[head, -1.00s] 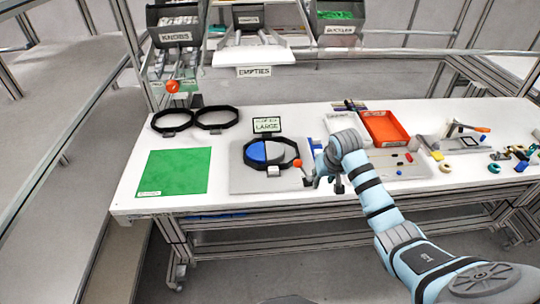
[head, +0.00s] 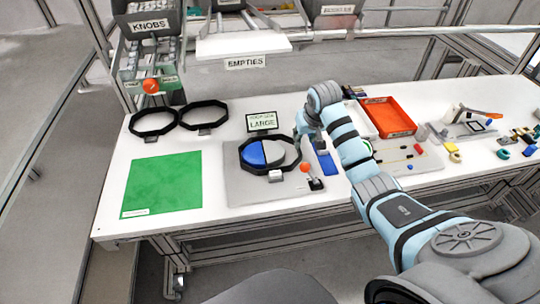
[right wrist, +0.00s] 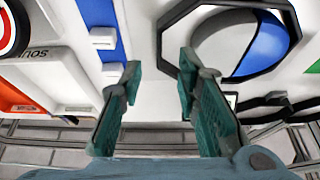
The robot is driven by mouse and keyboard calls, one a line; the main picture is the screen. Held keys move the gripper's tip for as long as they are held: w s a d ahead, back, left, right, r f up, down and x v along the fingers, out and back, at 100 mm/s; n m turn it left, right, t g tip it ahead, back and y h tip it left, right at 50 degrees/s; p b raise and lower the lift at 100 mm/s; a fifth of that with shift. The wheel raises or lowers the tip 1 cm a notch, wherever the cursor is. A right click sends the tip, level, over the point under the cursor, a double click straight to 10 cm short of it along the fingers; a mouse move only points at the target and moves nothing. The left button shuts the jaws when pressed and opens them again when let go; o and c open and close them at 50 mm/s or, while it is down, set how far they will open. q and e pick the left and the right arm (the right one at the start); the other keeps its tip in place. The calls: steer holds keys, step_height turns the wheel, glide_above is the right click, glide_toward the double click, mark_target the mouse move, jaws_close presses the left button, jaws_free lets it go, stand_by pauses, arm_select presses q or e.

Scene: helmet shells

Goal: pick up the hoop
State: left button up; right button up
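Three black octagonal hoops show in the head view. Two lie side by side at the back left of the table, a left one (head: 152,133) and a right one (head: 203,126). The third hoop (head: 241,158) lies around a blue and grey disc (head: 252,153) on a grey board. My left gripper is not in view.
A green mat (head: 160,183) lies at the front left. A bin labelled KNOBS (head: 150,25) and an EMPTIES shelf (head: 243,46) hang over the back.

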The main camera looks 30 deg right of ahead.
mark_target(300, 150)
steer(key=b+x, duration=0.2)
steer(key=x, duration=0.6)
steer(key=shift+w+d+f, duration=0.15)
steer(key=shift+w+f, duration=0.05)
steer(key=shift+f, duration=0.05)
steer(key=shift+r, duration=0.15)
jaws_close()
